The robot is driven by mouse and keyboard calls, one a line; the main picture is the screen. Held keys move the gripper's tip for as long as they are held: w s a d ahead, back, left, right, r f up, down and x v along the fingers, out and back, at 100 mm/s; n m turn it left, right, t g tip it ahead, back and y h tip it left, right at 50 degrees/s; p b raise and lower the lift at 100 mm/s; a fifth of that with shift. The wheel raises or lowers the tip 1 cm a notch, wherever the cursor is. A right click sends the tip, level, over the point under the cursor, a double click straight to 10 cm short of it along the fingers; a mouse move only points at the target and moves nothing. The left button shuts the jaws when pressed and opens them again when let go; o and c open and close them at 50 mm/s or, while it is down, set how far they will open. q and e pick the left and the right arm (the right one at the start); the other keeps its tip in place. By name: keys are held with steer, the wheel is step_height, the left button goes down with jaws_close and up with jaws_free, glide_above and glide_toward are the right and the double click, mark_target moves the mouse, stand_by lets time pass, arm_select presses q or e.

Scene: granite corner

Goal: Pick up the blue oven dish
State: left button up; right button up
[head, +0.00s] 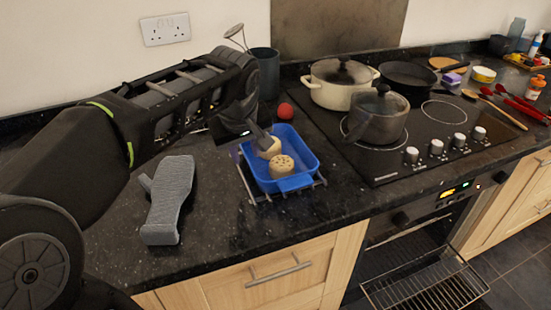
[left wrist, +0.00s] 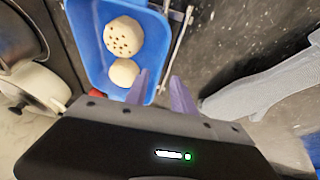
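The blue oven dish (head: 310,160) sits on a wire rack (head: 252,196) on the dark counter, with two round beige baked pieces (head: 281,166) inside. In the left wrist view the dish (left wrist: 88,62) fills the upper left. My left gripper (head: 264,138) reaches down at the dish's far left side. In the left wrist view its two purple fingers (left wrist: 160,88) stand apart, one over the inside of the dish and one outside its wall, with the rim between them. I cannot tell whether they touch it. My right gripper is not in view.
A grey oven glove (head: 168,200) lies left of the dish. A red ball-like item (head: 285,111) and a dark utensil pot (head: 266,75) stand behind it. Pans (head: 377,118) sit on the hob to the right. The oven door is open, with a rack (head: 425,290) showing.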

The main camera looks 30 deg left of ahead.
mark_target(247, 158)
arm_select(q)
steer(key=shift+x, duration=2.65)
steer(key=shift+c, duration=0.5)
jaws_close()
steer(key=shift+w+r, duration=0.1)
steer(key=shift+r, duration=0.05)
